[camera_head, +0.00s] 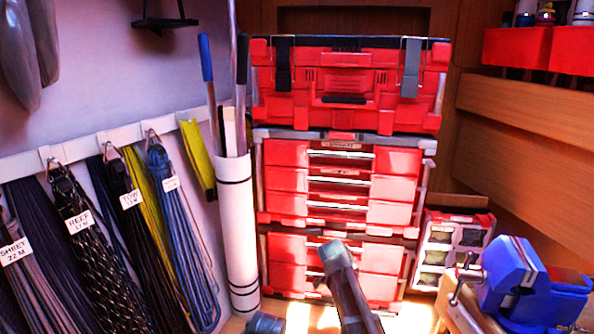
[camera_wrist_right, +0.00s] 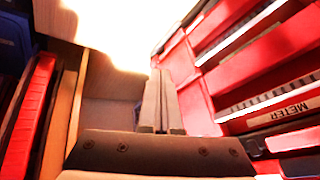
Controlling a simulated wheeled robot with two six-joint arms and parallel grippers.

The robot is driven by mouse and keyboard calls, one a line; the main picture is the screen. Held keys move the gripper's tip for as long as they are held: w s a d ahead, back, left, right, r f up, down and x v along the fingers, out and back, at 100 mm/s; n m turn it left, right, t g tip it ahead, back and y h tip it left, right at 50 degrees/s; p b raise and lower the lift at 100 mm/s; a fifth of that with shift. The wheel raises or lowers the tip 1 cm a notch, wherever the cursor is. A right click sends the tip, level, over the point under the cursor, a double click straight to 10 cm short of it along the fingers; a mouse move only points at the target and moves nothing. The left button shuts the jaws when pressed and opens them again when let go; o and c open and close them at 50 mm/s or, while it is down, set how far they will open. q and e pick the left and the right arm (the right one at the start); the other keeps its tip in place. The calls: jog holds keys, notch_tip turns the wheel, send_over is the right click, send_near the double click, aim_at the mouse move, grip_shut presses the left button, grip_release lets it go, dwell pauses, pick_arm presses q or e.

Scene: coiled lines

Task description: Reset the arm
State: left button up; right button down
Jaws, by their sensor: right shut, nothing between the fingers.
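In the right wrist view my right gripper (camera_wrist_right: 160,78) is shut. Its two grey fingers lie side by side with nothing between them. Red drawer fronts stand close to the right of the fingers, apart from them as far as I can tell. In the head view an arm link of mine rises from the bottom edge in front of the red drawer stack (camera_head: 342,190). I cannot make out the fingers there. My left gripper is not in view.
Labelled coiled lines (camera_head: 85,235) hang from a white rail (camera_head: 90,143) at the left. A white tube (camera_head: 238,230) holding rods stands beside the drawers. A red toolbox (camera_head: 350,85) tops the stack. A blue vise (camera_head: 515,280) and a parts case (camera_head: 452,250) are at the right.

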jog(key=s+a+f+n+g+y, duration=0.1)
jog(key=s+a+n, duration=0.45)
jog(key=s, duration=0.45)
jog(key=s+a+f+n+g+y, duration=0.15)
jog(key=s+a+n, duration=0.25)
jog(key=s+n, duration=0.45)
jog(key=s+a+n+g+y, duration=0.1)
jog(key=s+a+n, duration=0.35)
jog(key=s, duration=0.75)
notch_tip(320, 180, up, 14)
jog(key=p, duration=1.4)
jog(key=shift+a, duration=0.3)
jog(key=shift+w+g, duration=0.1)
jog(key=shift+g, duration=0.15)
jog(key=shift+a, duration=0.25)
